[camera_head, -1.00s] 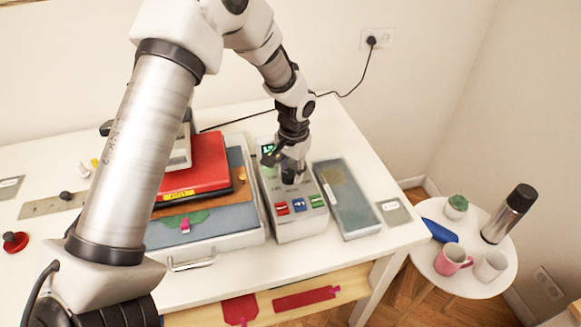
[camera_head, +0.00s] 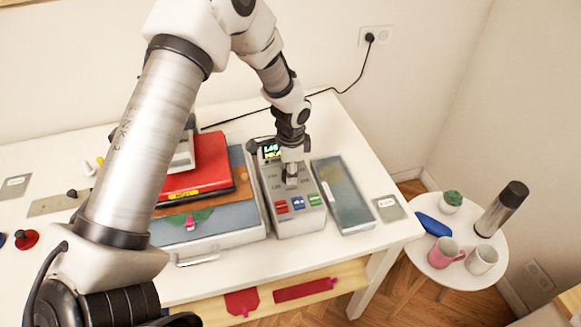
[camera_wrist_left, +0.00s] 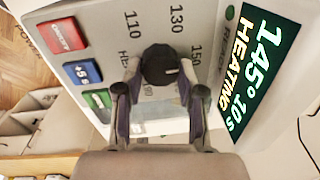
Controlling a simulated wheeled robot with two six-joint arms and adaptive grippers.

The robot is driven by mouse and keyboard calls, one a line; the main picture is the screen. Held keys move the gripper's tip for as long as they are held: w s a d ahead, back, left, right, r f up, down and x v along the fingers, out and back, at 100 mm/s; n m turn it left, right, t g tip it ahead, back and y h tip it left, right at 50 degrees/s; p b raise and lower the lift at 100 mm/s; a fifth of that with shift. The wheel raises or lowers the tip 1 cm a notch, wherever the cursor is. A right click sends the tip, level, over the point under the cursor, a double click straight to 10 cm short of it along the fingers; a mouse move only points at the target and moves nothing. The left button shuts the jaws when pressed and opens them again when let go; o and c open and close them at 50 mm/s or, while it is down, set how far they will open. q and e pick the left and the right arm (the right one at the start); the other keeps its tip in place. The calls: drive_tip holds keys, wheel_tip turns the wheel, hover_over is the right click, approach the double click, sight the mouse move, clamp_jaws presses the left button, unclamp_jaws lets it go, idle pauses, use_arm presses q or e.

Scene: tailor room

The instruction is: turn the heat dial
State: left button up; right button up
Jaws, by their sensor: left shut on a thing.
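The heat dial (camera_wrist_left: 160,64) is a dark round knob with a pale mark on the light grey control box (camera_head: 303,226). Numbers 110, 130 and 150 are printed around it. My left gripper (camera_wrist_left: 158,85) is shut on the dial, one finger on each side. In the head view my left gripper (camera_head: 291,170) comes down over the box from above, hiding most of the dial. The display (camera_wrist_left: 256,65) on the box reads 145° 10s HEATING. My right gripper is not in view.
Red, blue and green buttons (camera_head: 298,203) line the box's front. A round side table (camera_head: 468,275) holds mugs and a flask.

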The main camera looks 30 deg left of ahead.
use_arm(q)
drive_tip(key=shift+m, duration=0.4)
drive_tip(key=o, duration=1.1)
drive_tip(key=shift+o, duration=0.2)
wheel_tip(320, 180, up, 12)
drive_tip(key=shift+s+d, duration=0.2)
drive_tip(key=shift+s, duration=0.1)
